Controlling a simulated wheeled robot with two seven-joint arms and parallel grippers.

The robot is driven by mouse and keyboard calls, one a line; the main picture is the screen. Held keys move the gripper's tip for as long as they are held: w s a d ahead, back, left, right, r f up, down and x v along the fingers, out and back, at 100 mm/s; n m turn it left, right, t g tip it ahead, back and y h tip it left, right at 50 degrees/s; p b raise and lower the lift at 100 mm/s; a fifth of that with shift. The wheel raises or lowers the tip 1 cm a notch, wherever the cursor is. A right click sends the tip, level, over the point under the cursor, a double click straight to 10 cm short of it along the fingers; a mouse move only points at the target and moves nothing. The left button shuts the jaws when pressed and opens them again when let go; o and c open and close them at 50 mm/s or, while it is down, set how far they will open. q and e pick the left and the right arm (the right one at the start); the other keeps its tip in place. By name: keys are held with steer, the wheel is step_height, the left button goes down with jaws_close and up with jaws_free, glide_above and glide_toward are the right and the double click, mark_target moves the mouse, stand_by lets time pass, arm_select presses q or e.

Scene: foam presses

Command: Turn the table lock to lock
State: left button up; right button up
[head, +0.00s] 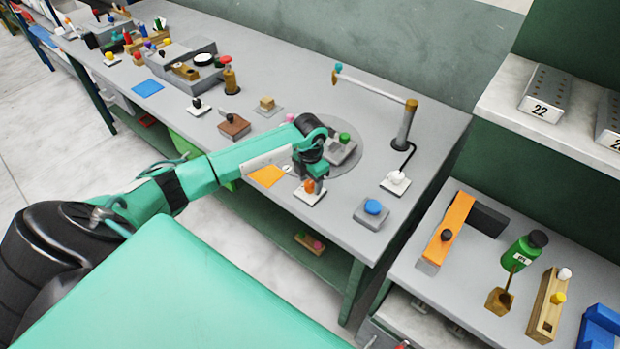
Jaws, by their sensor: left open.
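My left gripper (315,174) reaches in from the left over the grey bench, its jaws pointing down and open. It is just above an orange knob (309,187) on a white plate (312,198), near the bench's front edge, which may be the table lock. The jaws partly overlap the knob in the picture, and I cannot tell if they touch it. Behind my wrist lies a round grey turntable (352,158) bearing a grey block with a green knob (344,138). My right gripper is not in view.
A blue button box (371,212) and a white-based knob (397,180) stand to the right. A post with a horizontal bar (405,125) rises behind. An orange sheet (267,176) lies left of the knob. A side table on the right holds a green bottle (524,252).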

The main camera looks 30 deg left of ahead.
arm_select(q)
steer(key=shift+f, duration=0.15)
steer(key=shift+c, duration=0.4)
steer(key=c, duration=0.9)
